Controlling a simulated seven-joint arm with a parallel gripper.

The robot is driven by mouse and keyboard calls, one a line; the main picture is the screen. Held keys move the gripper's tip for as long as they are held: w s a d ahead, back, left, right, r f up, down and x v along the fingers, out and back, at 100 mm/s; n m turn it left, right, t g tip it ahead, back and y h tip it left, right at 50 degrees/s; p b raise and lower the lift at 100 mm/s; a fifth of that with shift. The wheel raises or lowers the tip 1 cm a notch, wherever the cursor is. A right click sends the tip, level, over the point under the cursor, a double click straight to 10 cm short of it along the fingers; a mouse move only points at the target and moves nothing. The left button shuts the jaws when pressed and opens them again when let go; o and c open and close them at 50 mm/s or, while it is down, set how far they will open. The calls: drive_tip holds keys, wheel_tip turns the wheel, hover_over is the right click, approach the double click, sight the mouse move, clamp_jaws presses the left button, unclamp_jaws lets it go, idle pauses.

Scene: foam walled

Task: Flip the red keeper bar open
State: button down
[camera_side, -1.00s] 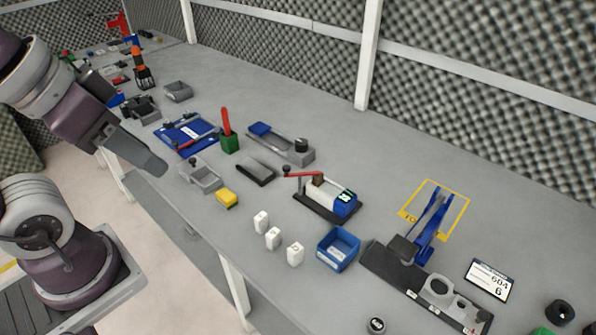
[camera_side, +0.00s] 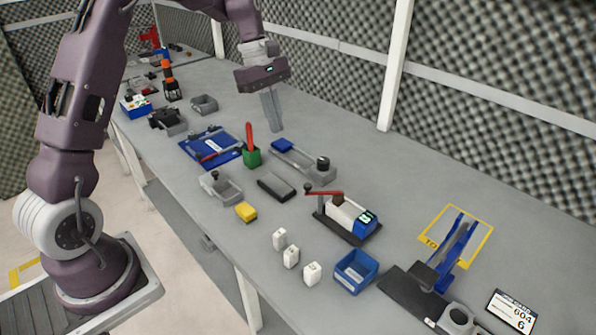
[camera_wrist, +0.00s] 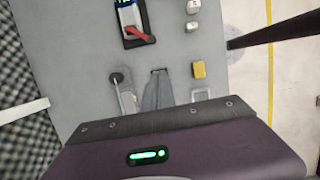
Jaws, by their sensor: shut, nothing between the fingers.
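A red bar (camera_side: 323,193) with a dark knob at its left end lies across the top of a white and blue device on a dark base (camera_side: 347,228). The red bar also shows in the wrist view (camera_wrist: 138,32). Another thin red bar (camera_side: 216,155) lies across a blue board (camera_side: 207,147); I cannot tell from the pictures which is the keeper bar. My gripper (camera_side: 276,129) points down over the table, shut and empty, apart from both bars. In the wrist view its grey fingers (camera_wrist: 158,74) point toward the device.
A red handle stands in a green block (camera_side: 251,157). A grey fixture with a black knob (camera_side: 318,171), a yellow block (camera_side: 246,212), white blocks (camera_side: 291,257) and a blue bin (camera_side: 356,270) surround the device. The table behind them, toward the foam wall, is clear.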

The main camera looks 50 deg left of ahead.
drive_tip(key=shift+w+a+f+n, duration=0.2)
drive_tip(key=shift+a+f, duration=0.05)
drive_tip(key=shift+f, duration=0.15)
drive_tip(key=shift+w+a+f+n, duration=0.2)
drive_tip(key=shift+a+f, duration=0.05)
drive_tip(key=shift+f, duration=0.15)
drive_tip(key=d+f, duration=0.7)
drive_tip(key=f, duration=0.3)
drive_tip(key=shift+w+f, duration=0.2)
drive_tip(key=shift+w, duration=0.05)
